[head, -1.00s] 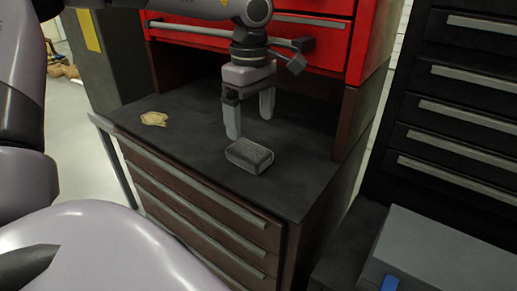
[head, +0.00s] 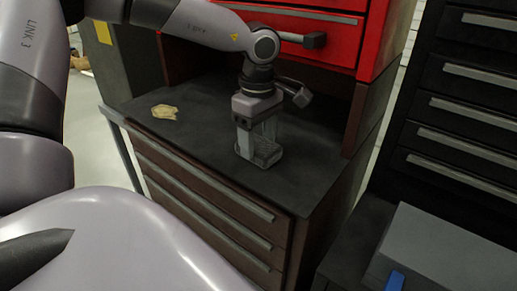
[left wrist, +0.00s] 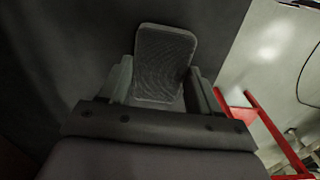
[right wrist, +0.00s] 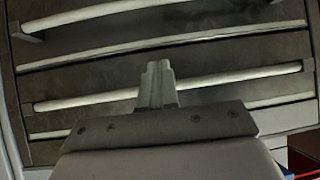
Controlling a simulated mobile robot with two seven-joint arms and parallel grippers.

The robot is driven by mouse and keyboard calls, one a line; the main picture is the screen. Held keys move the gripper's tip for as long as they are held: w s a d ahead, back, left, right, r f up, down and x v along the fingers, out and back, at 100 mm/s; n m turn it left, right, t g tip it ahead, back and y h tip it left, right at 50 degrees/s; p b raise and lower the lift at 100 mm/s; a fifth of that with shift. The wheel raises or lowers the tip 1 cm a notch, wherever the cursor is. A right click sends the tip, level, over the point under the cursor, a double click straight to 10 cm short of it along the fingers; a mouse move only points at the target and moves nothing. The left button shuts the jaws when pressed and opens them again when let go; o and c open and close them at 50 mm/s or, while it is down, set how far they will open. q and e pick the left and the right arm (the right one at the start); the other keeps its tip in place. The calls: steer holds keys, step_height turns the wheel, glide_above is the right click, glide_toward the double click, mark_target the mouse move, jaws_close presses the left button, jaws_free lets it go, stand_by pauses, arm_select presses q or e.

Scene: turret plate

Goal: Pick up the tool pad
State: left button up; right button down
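The tool pad (head: 265,153) is a small dark grey block with a textured top, on the dark worktop, partly hidden by my left gripper in the head view. My left gripper (head: 258,157) points down, its fingers low on either side of the pad. In the left wrist view the pad (left wrist: 165,58) shows between the two spread fingers, slightly turned relative to them; a firm grip is not visible. My right gripper (right wrist: 156,68) has its fingers together, empty, in front of drawer fronts.
The dark worktop (head: 205,140) sits on a brown drawer cabinet (head: 200,205) below a red drawer unit (head: 330,45). A crumpled tan item (head: 164,112) lies at the worktop's left. A black drawer cabinet (head: 455,110) and a grey box (head: 440,250) stand at the right.

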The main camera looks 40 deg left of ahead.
mark_target(257, 144)
arm_select(q)
steer(key=shift+r, duration=0.1)
